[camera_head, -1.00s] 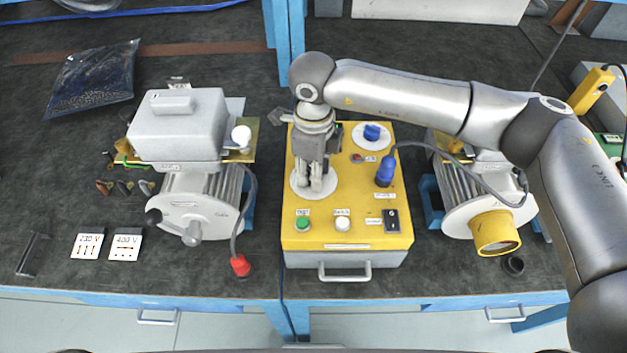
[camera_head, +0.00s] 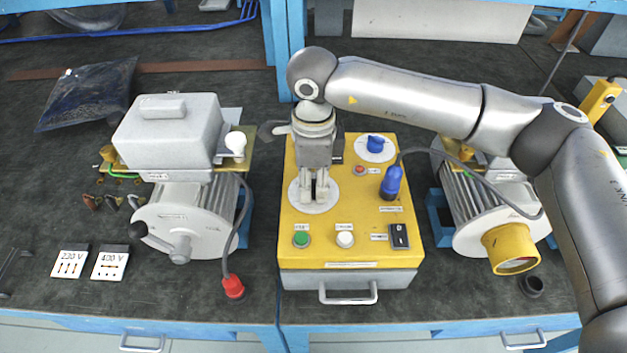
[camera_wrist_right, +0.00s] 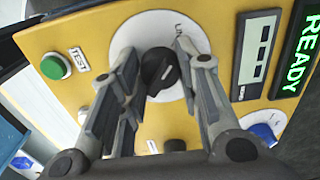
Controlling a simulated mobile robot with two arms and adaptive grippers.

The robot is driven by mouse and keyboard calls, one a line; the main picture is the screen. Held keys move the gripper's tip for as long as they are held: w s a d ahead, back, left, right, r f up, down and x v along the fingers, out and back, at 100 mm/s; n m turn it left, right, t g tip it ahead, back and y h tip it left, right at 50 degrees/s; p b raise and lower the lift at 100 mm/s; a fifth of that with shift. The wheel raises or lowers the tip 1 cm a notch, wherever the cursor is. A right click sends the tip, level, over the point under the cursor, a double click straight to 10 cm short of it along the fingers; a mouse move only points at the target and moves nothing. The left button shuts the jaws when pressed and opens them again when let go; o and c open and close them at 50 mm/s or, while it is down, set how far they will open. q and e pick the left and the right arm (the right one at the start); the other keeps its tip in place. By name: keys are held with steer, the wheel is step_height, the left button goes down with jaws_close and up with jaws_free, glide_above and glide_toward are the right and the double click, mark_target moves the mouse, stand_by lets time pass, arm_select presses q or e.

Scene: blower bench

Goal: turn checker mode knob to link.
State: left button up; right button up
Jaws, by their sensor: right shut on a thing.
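The yellow checker box (camera_head: 350,250) stands on the bench in the middle of the head view. Its mode knob sits on a round white dial plate (camera_head: 301,202) at the left of its top. My right gripper (camera_head: 315,197) points down over this plate and hides the knob there. In the right wrist view the black knob (camera_wrist_right: 158,70) with a white pointer mark shows between the fingers of the right gripper (camera_wrist_right: 157,88), which is shut on it. The dial lettering is mostly hidden and too small to read. My left gripper is out of view.
The box also carries a blue knob (camera_head: 375,144), a blue plug (camera_head: 391,182), a green button (camera_head: 301,239), a white button (camera_head: 345,239) and a black switch (camera_head: 399,236). A READY display (camera_wrist_right: 295,55) is lit. Grey blowers (camera_head: 185,225) (camera_head: 480,215) stand on both sides.

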mark_target(314, 181)
steer(key=o, duration=1)
steer(key=shift+r, duration=0.15)
step_height(314, 181, up, 12)
steer(key=shift+f, duration=0.1)
